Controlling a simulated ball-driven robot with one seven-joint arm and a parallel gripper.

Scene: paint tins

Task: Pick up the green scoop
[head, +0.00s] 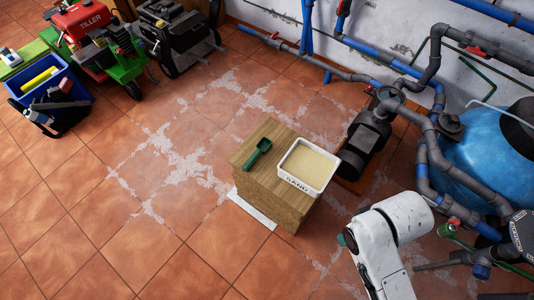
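The green scoop (257,153) lies on top of a wooden block (247,186), left of a white tub labelled SAND (296,184). Its handle points up and to the right, and its wider end is at the lower left. The scoop and the tub look apart, with a small gap of bare wood between them. White links of my arm show at the lower right, to the right of and below the block. My gripper is not in view, and nothing touches the scoop.
The tub holds pale sand. A dark pump (366,140) with grey pipes stands close behind the tub, and a blue tank (487,160) is at the right. A red tiller (84,20) and a blue bin (47,88) are at upper left. Tiled floor left of the block is clear.

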